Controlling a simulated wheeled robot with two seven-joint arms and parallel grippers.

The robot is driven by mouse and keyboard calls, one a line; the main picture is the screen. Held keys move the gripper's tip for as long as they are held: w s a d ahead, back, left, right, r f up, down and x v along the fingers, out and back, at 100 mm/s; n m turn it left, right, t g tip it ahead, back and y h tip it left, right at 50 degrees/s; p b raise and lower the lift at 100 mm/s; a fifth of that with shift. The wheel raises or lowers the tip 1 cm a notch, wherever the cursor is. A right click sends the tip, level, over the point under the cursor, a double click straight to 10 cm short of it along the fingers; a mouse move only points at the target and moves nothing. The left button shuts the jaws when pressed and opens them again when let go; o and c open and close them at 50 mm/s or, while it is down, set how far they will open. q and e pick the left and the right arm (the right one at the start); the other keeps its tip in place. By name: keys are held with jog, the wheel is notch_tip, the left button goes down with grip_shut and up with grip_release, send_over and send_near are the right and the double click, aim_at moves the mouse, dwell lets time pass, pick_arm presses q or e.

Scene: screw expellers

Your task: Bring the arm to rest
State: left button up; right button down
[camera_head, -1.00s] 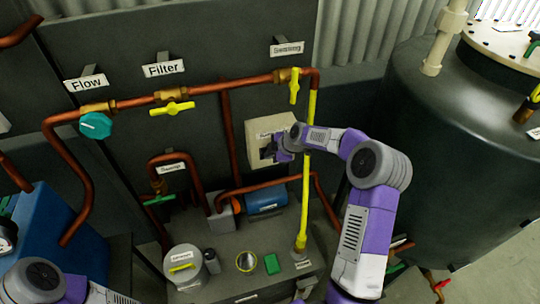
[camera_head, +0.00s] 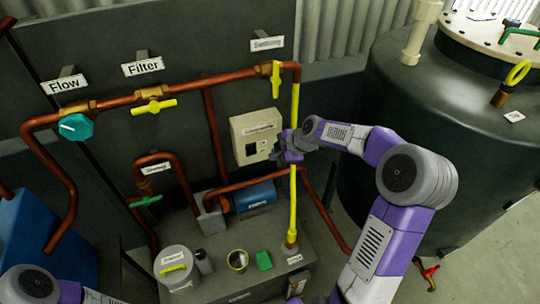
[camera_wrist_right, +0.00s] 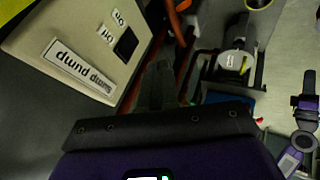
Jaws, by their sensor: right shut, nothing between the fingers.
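My right gripper (camera_head: 284,150) is in front of the right edge of the cream pump box (camera_head: 240,123), close to the yellow upright pipe. Its fingers are shut and empty; I cannot tell the exact gap to the box. In the right wrist view the dark fingers (camera_wrist_right: 163,86) point away from the camera, with the box (camera_wrist_right: 95,28) upside down at upper left. My left arm (camera_head: 38,285) shows only in part at the bottom left of the head view. In the wrist view a small dark gripper (camera_wrist_right: 305,106) shows at the right edge, too small to read.
The yellow pipe (camera_head: 294,195) rises from the bench (camera_head: 225,278) beside my right gripper. Copper pipes (camera_head: 205,85) with valves run along the panel. A large dark tank (camera_head: 440,130) stands behind my right arm.

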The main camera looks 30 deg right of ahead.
dwell(0.6)
jog(key=s+a+f+m+g, duration=0.1)
jog(key=s+a+f+m, duration=0.15)
jog(key=a+f, duration=0.3)
jog(key=s+a+f+m+g+y, duration=0.1)
jog(key=s+a+f+m, duration=0.1)
jog(key=a+f+m, duration=0.35)
jog(key=s+a+f+m+g, duration=0.1)
jog(key=s+a+f, duration=0.25)
jog(key=f, duration=0.45)
jog(key=s+a+f+m+g, duration=0.1)
jog(key=s+a+f+m, duration=0.3)
jog(key=s, duration=0.4)
jog(key=s+a+f+m+g, duration=0.2)
jog(key=s+a+f+m, duration=0.3)
jog(key=s, duration=0.3)
jog(key=shift+s+f, duration=0.25)
jog(key=shift+f, duration=0.6)
